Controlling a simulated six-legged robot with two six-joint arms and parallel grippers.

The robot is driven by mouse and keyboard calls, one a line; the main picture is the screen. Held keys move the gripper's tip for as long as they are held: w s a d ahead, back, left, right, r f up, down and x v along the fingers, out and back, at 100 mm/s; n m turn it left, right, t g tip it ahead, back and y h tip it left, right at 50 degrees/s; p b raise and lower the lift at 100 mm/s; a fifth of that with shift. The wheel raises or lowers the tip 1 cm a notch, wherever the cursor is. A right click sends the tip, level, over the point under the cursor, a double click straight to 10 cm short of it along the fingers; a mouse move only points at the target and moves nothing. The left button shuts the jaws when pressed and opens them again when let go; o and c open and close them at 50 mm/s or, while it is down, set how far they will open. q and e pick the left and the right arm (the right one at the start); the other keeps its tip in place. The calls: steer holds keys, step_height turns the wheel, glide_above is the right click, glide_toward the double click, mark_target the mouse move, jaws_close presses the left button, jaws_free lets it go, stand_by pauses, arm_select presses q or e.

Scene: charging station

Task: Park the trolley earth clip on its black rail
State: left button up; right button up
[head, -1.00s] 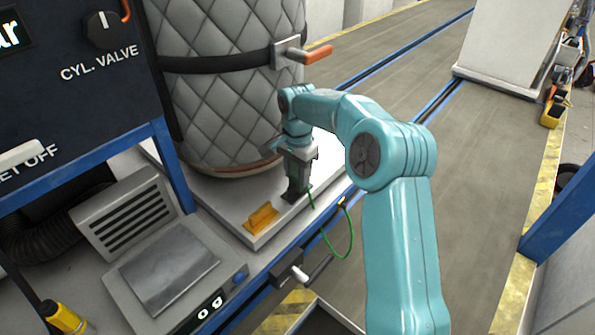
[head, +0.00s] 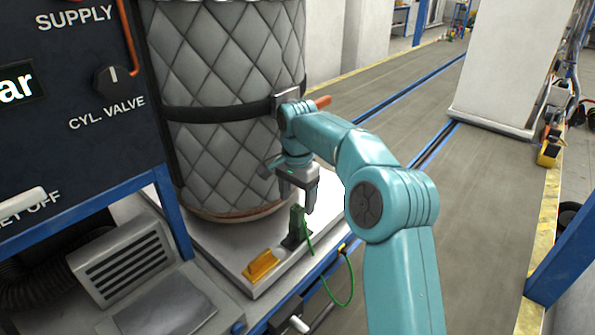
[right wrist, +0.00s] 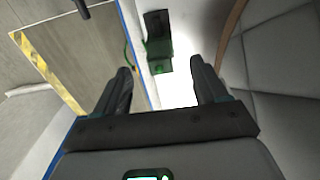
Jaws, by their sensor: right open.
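The green earth clip (head: 298,221) stands upright on the white trolley deck (head: 235,243), at the small black rail (head: 291,242). Its green cable (head: 351,284) loops over the deck edge. My right gripper (head: 298,203) is open and empty just above the clip, fingers pointing down. In the right wrist view the clip (right wrist: 158,48) lies beyond and between the open fingers (right wrist: 160,72), apart from them, with the black rail (right wrist: 155,22) against it. How fully the clip is seated on the rail is hard to tell. My left gripper is not in view.
A quilted grey cylinder (head: 225,90) with a black strap stands close behind the gripper. A yellow-orange block (head: 262,265) sits left of the clip. A dark control panel (head: 75,120) in a blue frame is at left. The floor at right is open.

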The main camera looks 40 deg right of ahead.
step_height(320, 180, up, 9)
steer(key=p, duration=0.2)
steer(key=shift+f, duration=0.2)
stand_by(0.4)
